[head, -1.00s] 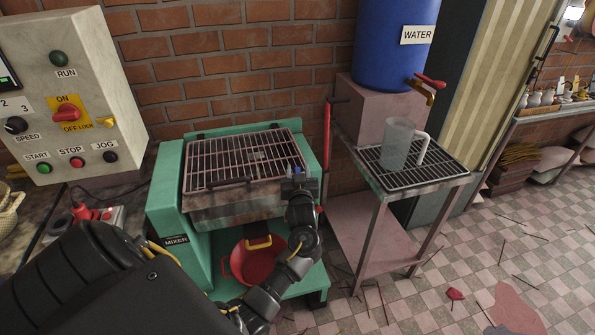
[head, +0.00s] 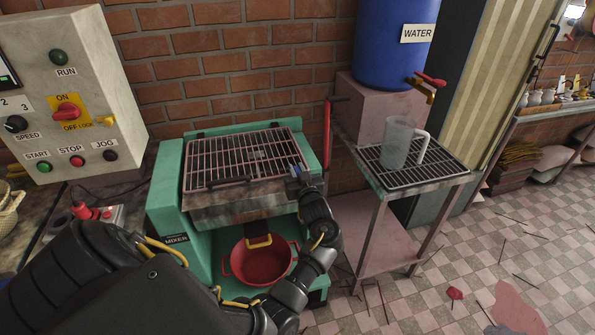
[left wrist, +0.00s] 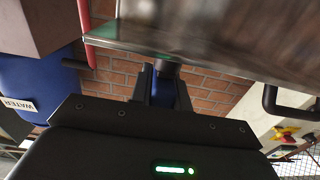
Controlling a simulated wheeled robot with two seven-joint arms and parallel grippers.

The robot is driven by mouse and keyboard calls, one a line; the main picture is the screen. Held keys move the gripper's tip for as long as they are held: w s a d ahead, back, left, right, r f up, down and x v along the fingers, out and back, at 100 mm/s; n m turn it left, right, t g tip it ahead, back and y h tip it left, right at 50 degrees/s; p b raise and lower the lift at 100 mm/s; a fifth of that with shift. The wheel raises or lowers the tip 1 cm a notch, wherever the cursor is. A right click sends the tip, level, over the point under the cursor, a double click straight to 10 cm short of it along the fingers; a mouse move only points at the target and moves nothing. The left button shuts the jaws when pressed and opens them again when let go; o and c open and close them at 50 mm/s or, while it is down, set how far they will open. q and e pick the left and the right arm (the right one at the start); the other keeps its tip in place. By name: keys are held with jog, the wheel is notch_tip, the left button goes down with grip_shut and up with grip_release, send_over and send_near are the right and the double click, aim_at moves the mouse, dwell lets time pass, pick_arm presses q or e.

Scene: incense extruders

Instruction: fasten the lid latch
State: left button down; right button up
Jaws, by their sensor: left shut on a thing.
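The green mixer (head: 165,200) stands against the brick wall, its barred lid (head: 225,155) lying flat and down over the top. The lid's dark handle (head: 228,182) runs along its front edge and also shows in the left wrist view (left wrist: 290,108). My left gripper (head: 297,172) is at the lid's front right corner. In the left wrist view its fingers (left wrist: 163,85) are closed around a small dark knob (left wrist: 167,68) at the metal edge, which seems to be the lid latch. The fingers hide most of it; I cannot tell whether it is engaged. My right gripper is out of view.
A red bowl (head: 262,262) sits in the mixer's lower opening. A red upright bar (head: 326,135) and a rack (head: 440,172) with a clear jug (head: 396,142) stand close on the right. A control box (head: 70,90) stands at the left.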

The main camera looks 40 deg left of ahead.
pick_arm(q)
jog(key=c, duration=1.3)
grip_release()
jog(key=shift+t, duration=0.3)
